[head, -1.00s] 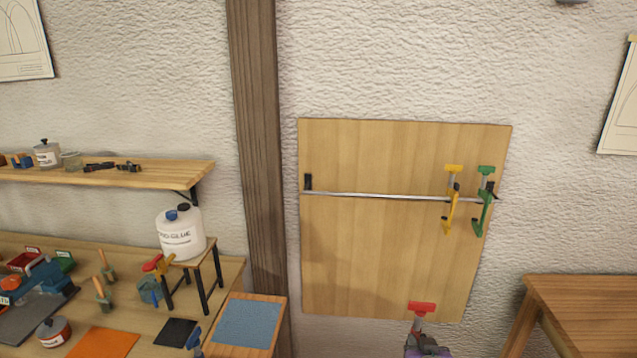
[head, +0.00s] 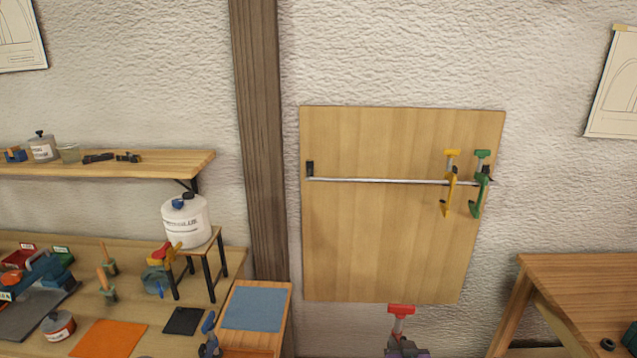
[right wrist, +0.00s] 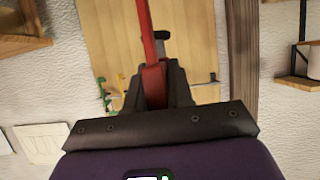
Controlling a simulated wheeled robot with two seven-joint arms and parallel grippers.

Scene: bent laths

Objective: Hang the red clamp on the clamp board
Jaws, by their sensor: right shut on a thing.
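The clamp board (head: 375,250) is a wooden panel on the wall with a thin metal rail (head: 370,181) across it. A yellow clamp (head: 447,195) and a green clamp (head: 480,193) hang at the rail's right end. The red clamp (head: 402,310) shows its red head at the board's lower edge, in front of it and below the rail. My right gripper (head: 404,343) is shut on it. In the right wrist view the red bar (right wrist: 148,35) rises from between my right gripper's fingers (right wrist: 155,88), apart from the rail. My left gripper is not recognisable.
A wooden table (head: 580,290) stands at the right. At the left are a bench with a glue container (head: 186,220) on a small stand, a blue-topped box (head: 255,308) and a wall shelf (head: 110,162). The rail's left and middle are free.

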